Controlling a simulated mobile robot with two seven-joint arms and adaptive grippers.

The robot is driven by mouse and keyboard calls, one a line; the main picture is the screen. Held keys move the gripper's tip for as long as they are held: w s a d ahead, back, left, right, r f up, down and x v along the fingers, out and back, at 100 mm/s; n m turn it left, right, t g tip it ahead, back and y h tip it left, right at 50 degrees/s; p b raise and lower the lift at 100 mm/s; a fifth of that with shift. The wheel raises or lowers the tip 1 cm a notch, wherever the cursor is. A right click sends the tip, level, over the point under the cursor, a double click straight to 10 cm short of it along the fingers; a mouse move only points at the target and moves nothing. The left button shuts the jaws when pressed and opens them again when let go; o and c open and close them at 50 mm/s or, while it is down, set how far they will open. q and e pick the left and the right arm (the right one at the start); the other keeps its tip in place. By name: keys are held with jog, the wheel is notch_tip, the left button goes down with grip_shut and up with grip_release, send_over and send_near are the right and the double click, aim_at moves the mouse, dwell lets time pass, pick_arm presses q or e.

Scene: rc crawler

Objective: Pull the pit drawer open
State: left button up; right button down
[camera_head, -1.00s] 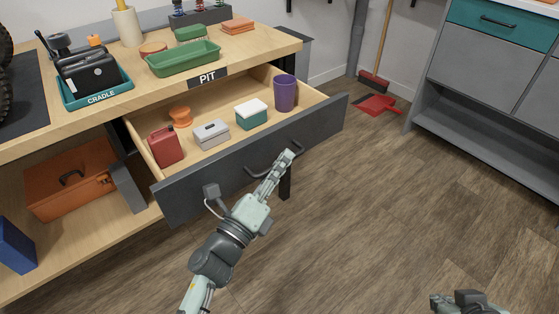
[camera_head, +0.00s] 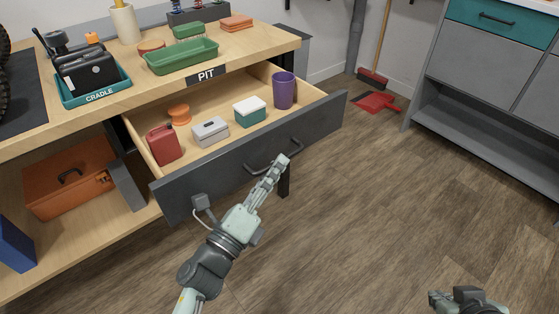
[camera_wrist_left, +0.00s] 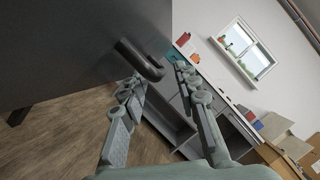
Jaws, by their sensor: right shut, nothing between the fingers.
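The pit drawer (camera_head: 240,150) stands pulled well out from under the bench top, its inside showing below the PIT label (camera_head: 206,76). Its dark front carries a bar handle (camera_head: 258,168), which also shows in the left wrist view (camera_wrist_left: 140,60). My left gripper (camera_head: 280,164) is at the right part of the handle, just in front of the drawer. In the left wrist view its fingers are apart, with the handle's end near the tips and not clamped. Whether a finger touches it, I cannot tell. My right gripper (camera_head: 456,300) is shut and empty at the bottom right, away from the drawer.
In the drawer are a red can (camera_head: 163,145), an orange spool (camera_head: 180,114), a grey box (camera_head: 210,131), a teal-and-white box (camera_head: 250,111) and a purple cup (camera_head: 284,91). A grey cabinet (camera_head: 475,62) stands at right. The floor (camera_head: 370,200) before the drawer is clear.

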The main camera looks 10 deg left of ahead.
pick_arm(q)
jog(key=v, duration=0.9)
jog(key=shift+s, duration=0.1)
